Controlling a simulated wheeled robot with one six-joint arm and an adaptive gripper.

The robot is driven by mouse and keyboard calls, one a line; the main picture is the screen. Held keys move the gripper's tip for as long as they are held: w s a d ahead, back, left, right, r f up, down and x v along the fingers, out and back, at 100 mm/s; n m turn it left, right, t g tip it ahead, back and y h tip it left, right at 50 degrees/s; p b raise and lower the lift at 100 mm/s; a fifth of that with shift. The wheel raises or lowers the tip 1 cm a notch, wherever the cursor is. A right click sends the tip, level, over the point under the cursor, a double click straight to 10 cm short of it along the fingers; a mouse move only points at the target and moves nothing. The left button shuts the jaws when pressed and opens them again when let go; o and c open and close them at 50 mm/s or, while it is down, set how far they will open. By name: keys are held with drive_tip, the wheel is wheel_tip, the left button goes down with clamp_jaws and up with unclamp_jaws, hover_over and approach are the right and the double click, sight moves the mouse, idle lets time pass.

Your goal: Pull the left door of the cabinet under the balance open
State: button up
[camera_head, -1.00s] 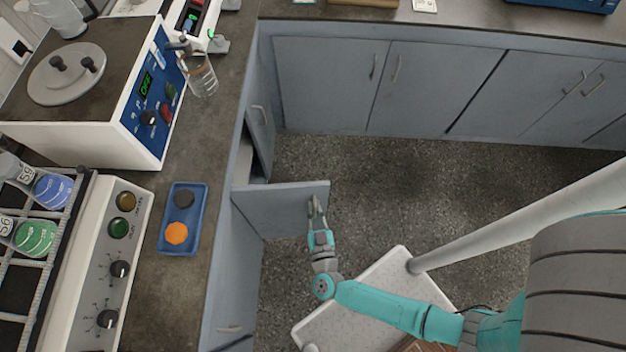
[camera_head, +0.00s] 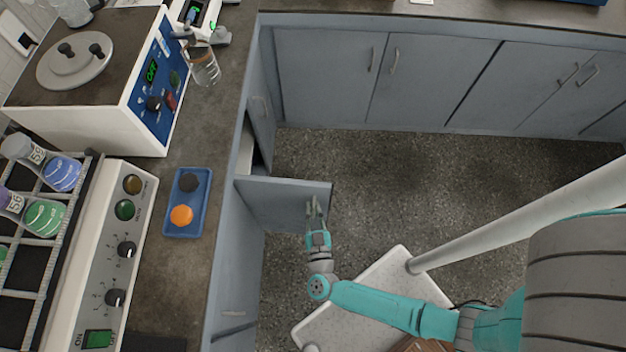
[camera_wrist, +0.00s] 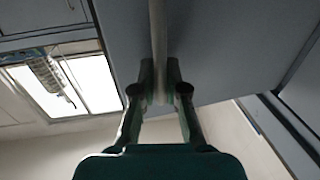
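The grey cabinet door (camera_head: 275,200) under the left counter stands swung far out from the cabinet front, roughly square to it. My gripper (camera_head: 314,203) is at the door's face near its free edge. In the wrist view the long bar handle (camera_wrist: 158,40) runs between the two fingers of my gripper (camera_wrist: 159,80). The fingers look closed in around the bar, with their pads at its sides. The door face (camera_wrist: 210,50) fills the upper middle there. The cabinet's inside is mostly hidden behind the door.
A neighbouring door (camera_head: 261,100) stands beyond the opening. Grey cabinets (camera_head: 330,80) line the back. The speckled floor (camera_head: 400,190) right of the door is clear. A blue tray (camera_head: 170,222) and a white heated unit (camera_head: 80,132) sit on the left counter (camera_head: 225,110).

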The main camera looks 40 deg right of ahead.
drive_tip(key=shift+s+a, duration=0.1)
idle(0.3)
drive_tip(key=shift+v, duration=3.6)
drive_tip(key=shift+s, duration=0.1)
